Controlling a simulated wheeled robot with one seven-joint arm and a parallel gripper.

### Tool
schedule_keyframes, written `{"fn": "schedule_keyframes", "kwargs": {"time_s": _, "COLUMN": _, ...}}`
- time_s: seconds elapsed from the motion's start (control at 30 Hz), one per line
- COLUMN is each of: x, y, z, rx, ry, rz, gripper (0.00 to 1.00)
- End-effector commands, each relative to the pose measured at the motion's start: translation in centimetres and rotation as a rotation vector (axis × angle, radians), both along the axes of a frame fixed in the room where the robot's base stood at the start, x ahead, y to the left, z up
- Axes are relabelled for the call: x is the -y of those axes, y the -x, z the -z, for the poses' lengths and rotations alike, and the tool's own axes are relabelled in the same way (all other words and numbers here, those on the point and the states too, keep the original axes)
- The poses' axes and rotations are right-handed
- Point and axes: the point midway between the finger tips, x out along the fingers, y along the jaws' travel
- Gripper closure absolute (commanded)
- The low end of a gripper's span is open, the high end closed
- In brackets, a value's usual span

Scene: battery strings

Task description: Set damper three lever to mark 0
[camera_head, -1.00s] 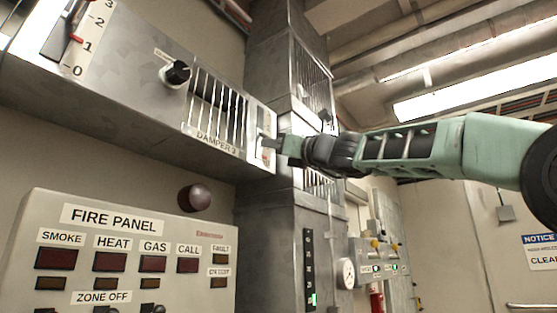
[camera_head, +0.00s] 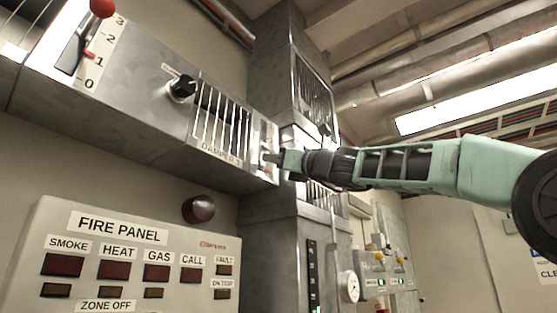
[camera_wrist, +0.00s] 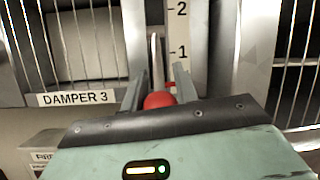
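The damper three lever has a red ball knob (camera_wrist: 158,100) and a thin metal shaft, seen in the wrist view beside a white scale (camera_wrist: 178,30). Marks 2 and 1 show; the lower scale is hidden behind my gripper. The DAMPER 3 label (camera_wrist: 76,98) is to the left. My gripper (camera_wrist: 161,72) has one finger on each side of the knob, with little or no gap, and looks shut on it. In the head view my gripper (camera_head: 272,158) is at the right end of the damper box, covering the knob.
Another lever with a red knob (camera_head: 102,8) and scale is at the upper left. A black dial (camera_head: 181,87) and a slotted grille (camera_head: 220,118) lie between. The fire panel (camera_head: 135,255) is below, with a dark red dome (camera_head: 198,209) above its right side.

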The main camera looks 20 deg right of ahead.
Motion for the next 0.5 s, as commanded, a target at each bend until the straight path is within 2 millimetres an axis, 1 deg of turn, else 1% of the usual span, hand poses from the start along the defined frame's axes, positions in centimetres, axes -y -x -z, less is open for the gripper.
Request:
{"fn": "schedule_keyframes", "kwargs": {"time_s": 0.03, "x": -0.1, "y": -0.2, "z": 0.3, "rx": -0.005, "ry": 0.001, "rz": -0.003, "gripper": 0.57}}
{"fn": "schedule_keyframes", "kwargs": {"time_s": 0.07, "x": -0.1, "y": -0.2, "z": 0.3, "rx": -0.005, "ry": 0.001, "rz": -0.003, "gripper": 0.52}}
{"fn": "schedule_keyframes", "kwargs": {"time_s": 0.37, "x": 0.0, "y": 0.0, "z": 0.2, "rx": -0.001, "ry": 0.000, "rz": -0.001, "gripper": 0.52}}
{"fn": "schedule_keyframes", "kwargs": {"time_s": 0.5, "x": 0.6, "y": 1.0, "z": 0.8, "rx": 0.001, "ry": 0.002, "rz": 0.002, "gripper": 0.52}}
